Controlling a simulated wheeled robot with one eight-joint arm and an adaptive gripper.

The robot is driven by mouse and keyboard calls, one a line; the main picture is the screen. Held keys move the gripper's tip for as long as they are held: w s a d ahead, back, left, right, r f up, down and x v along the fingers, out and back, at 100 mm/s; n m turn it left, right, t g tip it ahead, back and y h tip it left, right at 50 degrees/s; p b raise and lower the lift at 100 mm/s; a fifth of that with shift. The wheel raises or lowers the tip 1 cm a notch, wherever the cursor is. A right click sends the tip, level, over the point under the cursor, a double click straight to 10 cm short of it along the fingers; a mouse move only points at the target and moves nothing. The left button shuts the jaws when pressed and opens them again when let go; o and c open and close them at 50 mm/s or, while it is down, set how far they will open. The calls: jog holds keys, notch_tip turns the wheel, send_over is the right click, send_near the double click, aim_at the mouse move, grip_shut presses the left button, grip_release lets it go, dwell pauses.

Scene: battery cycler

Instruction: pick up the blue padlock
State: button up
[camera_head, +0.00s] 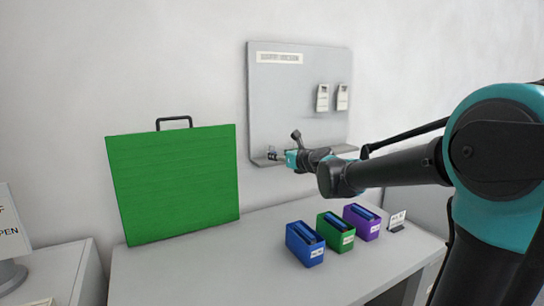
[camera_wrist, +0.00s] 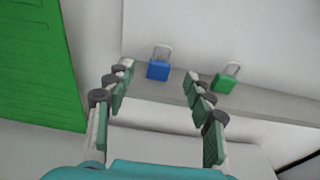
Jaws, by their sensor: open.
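In the wrist view, the blue padlock (camera_wrist: 158,70) stands upright on a narrow grey shelf, its shackle up against the board behind. My gripper (camera_wrist: 166,85) is open, its two fingers pointing toward the shelf. The blue padlock shows between the fingertips, a little beyond them, nearer the left finger. Nothing is held. In the head view, my gripper (camera_head: 276,156) is at the left part of the board's shelf, and a small dark shape shows by its tip. The padlocks cannot be made out clearly there.
A green padlock (camera_wrist: 224,82) stands on the shelf to the right, just beyond the right finger. A large green panel (camera_head: 175,185) with a handle stands at left. Blue (camera_head: 305,244), green (camera_head: 335,232) and purple (camera_head: 361,222) boxes stand on the grey table (camera_head: 180,275). Two tags hang on the board (camera_head: 285,100).

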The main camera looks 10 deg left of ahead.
jog(key=shift+f+x, duration=0.15)
jog(key=shift+x, duration=1.5)
jog(key=shift+f+x, duration=0.15)
jog(key=shift+x, duration=1.55)
grip_shut()
jog(key=shift+r, duration=0.1)
jog(key=shift+s+d+r, duration=0.15)
jog(key=shift+s+r, duration=0.05)
jog(key=shift+r, duration=0.15)
jog(key=r, duration=0.6)
jog(key=shift+s+d+r, duration=0.15)
jog(key=shift+s+d, duration=0.1)
jog(key=shift+s, duration=0.1)
jog(key=f+v, duration=0.3)
jog(key=v, duration=1.5)
jog(key=shift+s+d, duration=0.3)
jog(key=shift+s, duration=0.1)
